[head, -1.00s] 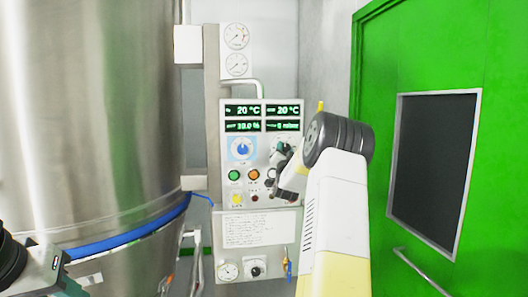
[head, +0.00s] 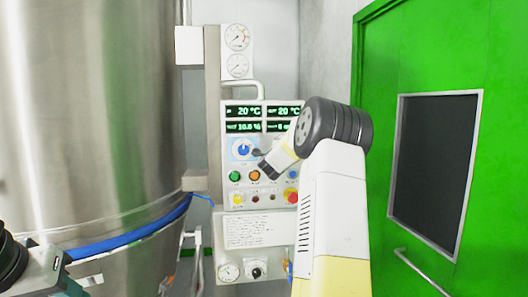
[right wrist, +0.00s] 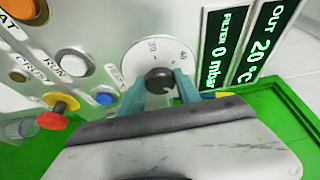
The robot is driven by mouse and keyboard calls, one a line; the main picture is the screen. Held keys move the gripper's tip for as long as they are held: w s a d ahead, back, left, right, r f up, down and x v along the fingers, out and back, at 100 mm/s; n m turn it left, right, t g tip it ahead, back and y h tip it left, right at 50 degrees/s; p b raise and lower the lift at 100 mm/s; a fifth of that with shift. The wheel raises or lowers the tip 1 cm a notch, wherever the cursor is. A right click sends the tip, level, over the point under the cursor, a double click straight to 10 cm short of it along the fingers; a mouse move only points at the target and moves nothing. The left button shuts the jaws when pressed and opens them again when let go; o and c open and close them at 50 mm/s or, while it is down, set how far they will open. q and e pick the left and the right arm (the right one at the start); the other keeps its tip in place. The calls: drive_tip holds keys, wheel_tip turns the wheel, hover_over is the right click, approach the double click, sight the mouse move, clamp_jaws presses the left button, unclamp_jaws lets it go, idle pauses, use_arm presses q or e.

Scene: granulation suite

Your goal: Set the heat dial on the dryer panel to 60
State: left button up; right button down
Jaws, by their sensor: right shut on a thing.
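The dryer panel (head: 230,205) stands in the middle of the head view. My right gripper (right wrist: 161,88) is shut on this knob, one teal finger on either side. I cannot read the knob's pointer. In the head view my right arm and wrist hide this dial and the fingertips. A blue dial (head: 242,149) on the panel's left is free. My left gripper (head: 65,280) is at the lower left edge; its jaws are unclear.
Displays reading 20 °C (head: 244,112) are above the dials. Beside the gripped dial are a white RUN button (right wrist: 73,62), a blue button (right wrist: 105,98) and a red-and-yellow stop knob (right wrist: 55,112). A steel vessel (head: 90,110) stands left, a green door (head: 440,60) right.

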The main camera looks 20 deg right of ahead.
drive_tip(key=shift+d+r+m+g+y, duration=0.1)
drive_tip(key=shift+m+g+y, duration=0.55)
drive_tip(key=shift+m, duration=1.25)
drive_tip(key=shift+r+m+g+y, duration=0.1)
drive_tip(key=shift+m+g+y, duration=0.25)
drive_tip(key=shift+m+y, duration=1.1)
drive_tip(key=shift+f+m+h, duration=0.1)
drive_tip(key=shift+m+h, duration=0.4)
drive_tip(key=shift+m, duration=0.05)
drive_tip(key=c, duration=0.9)
unclamp_jaws()
drive_tip(key=shift+o, duration=0.2)
drive_tip(key=v, duration=0.8)
